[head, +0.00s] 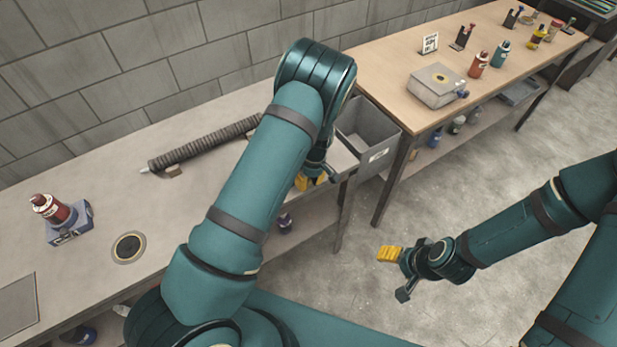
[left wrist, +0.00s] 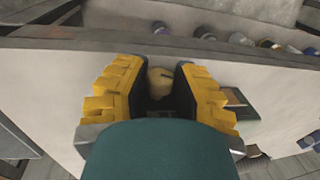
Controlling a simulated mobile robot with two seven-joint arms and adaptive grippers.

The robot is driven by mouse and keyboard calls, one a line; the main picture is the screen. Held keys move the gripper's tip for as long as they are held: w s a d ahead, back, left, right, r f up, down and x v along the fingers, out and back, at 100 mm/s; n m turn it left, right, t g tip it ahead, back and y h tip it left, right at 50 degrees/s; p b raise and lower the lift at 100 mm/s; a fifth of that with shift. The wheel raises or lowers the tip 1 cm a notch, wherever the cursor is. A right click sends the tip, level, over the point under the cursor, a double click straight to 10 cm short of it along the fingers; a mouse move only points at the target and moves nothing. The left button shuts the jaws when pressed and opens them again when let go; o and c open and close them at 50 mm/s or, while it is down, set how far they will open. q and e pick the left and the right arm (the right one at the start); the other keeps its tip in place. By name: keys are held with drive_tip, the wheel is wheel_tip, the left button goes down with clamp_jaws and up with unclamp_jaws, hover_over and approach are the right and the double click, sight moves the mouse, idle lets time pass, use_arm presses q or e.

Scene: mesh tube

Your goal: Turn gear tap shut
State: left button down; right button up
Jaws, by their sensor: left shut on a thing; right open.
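My left gripper (head: 312,182) is low at the front edge of the grey bench, partly hidden behind its own arm in the head view. In the left wrist view its yellow fingers (left wrist: 160,88) are closed around a small tan round knob (left wrist: 160,80) with a dark mark. This may be the gear tap; its lower part is hidden by the gripper, and how far it is turned cannot be told. My right gripper (head: 396,273) is open and empty over the floor, well away from both tables.
A dark ribbed tube (head: 205,144) lies along the grey bench (head: 100,165). A red bottle (head: 56,210) and a round disc (head: 128,247) are at the left. A grey bin (head: 365,128) stands beside the wooden table (head: 390,65), which bears a grey box (head: 437,90) and several bottles.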

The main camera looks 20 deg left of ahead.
use_arm(q)
drive_tip(key=shift+f+g+y, duration=0.15)
drive_tip(key=shift+g+y, duration=0.25)
drive_tip(key=shift+g, duration=0.1)
drive_tip(key=shift+s, duration=0.1)
drive_tip(key=c, duration=0.7)
unclamp_jaws()
drive_tip(key=shift+c, duration=0.2)
drive_tip(key=v, duration=1.2)
